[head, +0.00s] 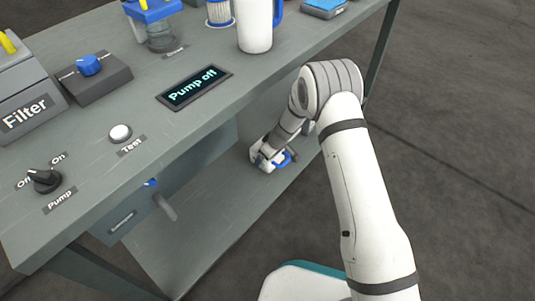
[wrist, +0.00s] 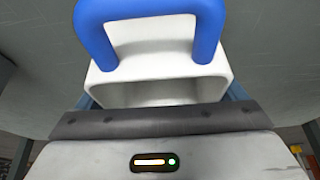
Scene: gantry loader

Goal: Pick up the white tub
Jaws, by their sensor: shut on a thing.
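The white tub (wrist: 155,78) fills the upper middle of the wrist view. It is a pale, box-like vessel with a thick blue handle (wrist: 93,35) arching over it. My gripper (head: 272,159) is low beside the bench, at the height of the lower shelf, and is shut on the tub. In the head view only a bit of blue shows at the gripper; most of the tub is hidden there by my arm and gripper. The fingertips and the exact grip are hidden in the wrist view. I cannot tell whether the tub touches the shelf.
The grey bench top (head: 215,115) overhangs the lower shelf (head: 235,195). A drawer or cabinet (head: 125,222) hangs under it at the left. On top stand a white jug (head: 254,28), a pump display (head: 194,87) and a filter box (head: 22,100). The floor at the right is clear.

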